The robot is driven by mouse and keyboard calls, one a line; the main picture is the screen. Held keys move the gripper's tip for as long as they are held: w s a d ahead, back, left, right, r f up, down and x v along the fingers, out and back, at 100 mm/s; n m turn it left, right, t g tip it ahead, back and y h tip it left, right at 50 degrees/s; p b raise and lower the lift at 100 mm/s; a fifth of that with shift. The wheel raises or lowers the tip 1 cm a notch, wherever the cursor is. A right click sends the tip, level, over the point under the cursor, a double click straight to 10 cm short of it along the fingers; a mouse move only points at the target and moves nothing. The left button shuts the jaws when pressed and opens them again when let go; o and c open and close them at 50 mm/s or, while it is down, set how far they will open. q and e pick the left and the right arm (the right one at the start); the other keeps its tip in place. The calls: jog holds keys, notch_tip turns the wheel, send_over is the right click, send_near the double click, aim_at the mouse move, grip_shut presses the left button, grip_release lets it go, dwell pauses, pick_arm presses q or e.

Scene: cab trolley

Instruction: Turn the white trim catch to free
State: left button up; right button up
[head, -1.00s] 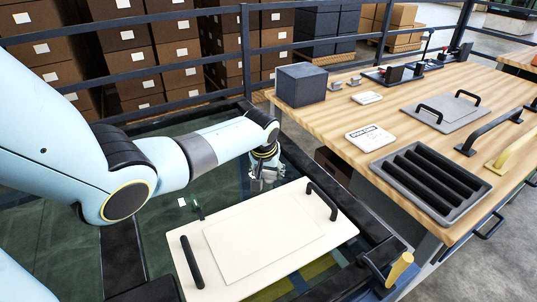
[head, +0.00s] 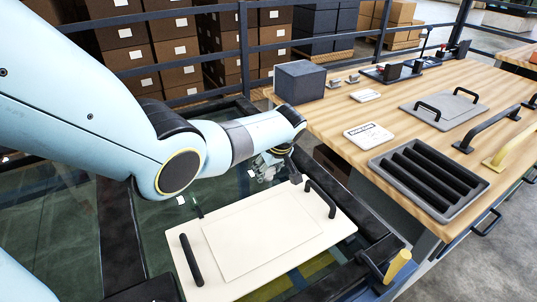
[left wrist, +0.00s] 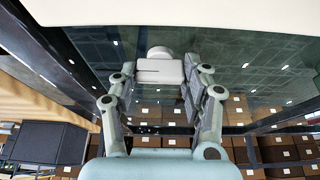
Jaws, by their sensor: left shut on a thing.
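The white trim catch (left wrist: 160,70) shows in the left wrist view as a small white block with a rounded knob, between my left fingers. My left gripper (left wrist: 160,84) is shut on it, one finger along each side. In the head view my left gripper (head: 268,168) is low at the far edge of a cream panel (head: 215,275). The catch cannot be made out there, behind the gripper. My right gripper is in neither view.
The panel has two black handles (head: 191,260) and lies over a dark glazed frame. At right, a wooden bench (head: 330,120) carries a dark box (head: 300,82), a slotted black tray (head: 428,178) and a grey plate with handles (head: 445,108). A yellow grip (head: 398,265) stands near the panel.

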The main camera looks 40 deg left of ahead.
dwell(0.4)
pick_arm(q)
jog(key=o, duration=1.2)
jog(key=shift+c, duration=0.2)
jog(key=v, duration=1.2)
jog(key=shift+d, duration=0.1)
